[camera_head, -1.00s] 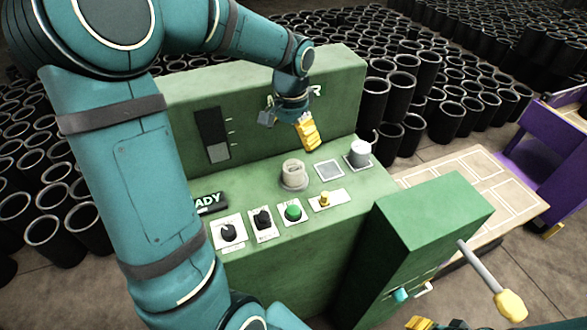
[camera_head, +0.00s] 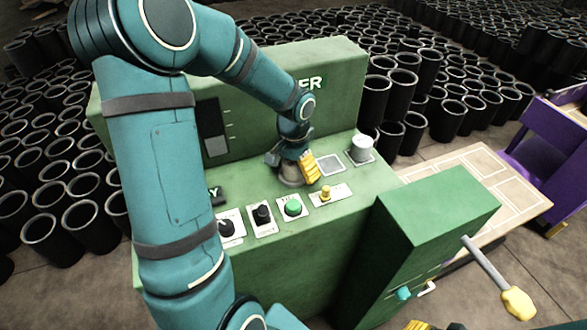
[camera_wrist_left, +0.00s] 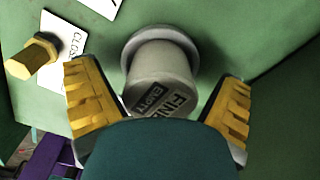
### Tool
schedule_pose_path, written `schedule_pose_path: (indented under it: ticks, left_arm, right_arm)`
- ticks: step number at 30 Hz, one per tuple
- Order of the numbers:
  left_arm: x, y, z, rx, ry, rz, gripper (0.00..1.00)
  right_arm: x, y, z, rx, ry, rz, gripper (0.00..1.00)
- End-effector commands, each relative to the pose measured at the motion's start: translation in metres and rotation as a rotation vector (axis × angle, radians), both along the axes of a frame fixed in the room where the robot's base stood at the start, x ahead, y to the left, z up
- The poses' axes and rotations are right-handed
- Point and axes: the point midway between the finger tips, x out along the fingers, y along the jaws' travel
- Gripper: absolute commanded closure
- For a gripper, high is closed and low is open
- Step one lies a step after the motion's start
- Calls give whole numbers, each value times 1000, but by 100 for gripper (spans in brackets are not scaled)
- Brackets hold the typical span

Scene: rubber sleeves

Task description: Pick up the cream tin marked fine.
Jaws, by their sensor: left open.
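The cream tin marked FINE (camera_wrist_left: 162,72) stands on a round base on the green machine top. Its dark label also reads EMPTY. In the head view only its low part (camera_head: 291,181) shows, behind my left gripper (camera_head: 293,166). My left gripper (camera_wrist_left: 158,85) is open, with one yellow finger on each side of the tin in the wrist view. I cannot tell whether the fingers touch it. A yellow piece of what looks like my right gripper (camera_head: 418,325) shows at the bottom edge of the head view.
In front are black knobs, a green button (camera_head: 293,208) and a yellow knob (camera_head: 325,193). The machine's upright back panel (camera_head: 340,85) rises behind.

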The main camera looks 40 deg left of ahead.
Motion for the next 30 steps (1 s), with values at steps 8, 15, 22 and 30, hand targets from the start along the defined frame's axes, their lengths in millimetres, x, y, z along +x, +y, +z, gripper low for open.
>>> schedule_pose_path:
  ticks: [8, 15, 22, 30]
  left_arm:
    - [0, 0, 0, 0, 0, 0, 25]
    - [0, 0, 0, 0, 0, -1, 85]
    - [0, 0, 1, 1, -1, -1, 85]
    - [1, 0, 36, 2, -5, 0, 85]
  right_arm:
    - [0, 0, 0, 0, 1, 0, 51]
    - [0, 0, 0, 0, 0, 0, 51]
    - [0, 0, 1, 0, 0, 0, 51]
    - [2, 0, 10, -1, -5, -4, 51]
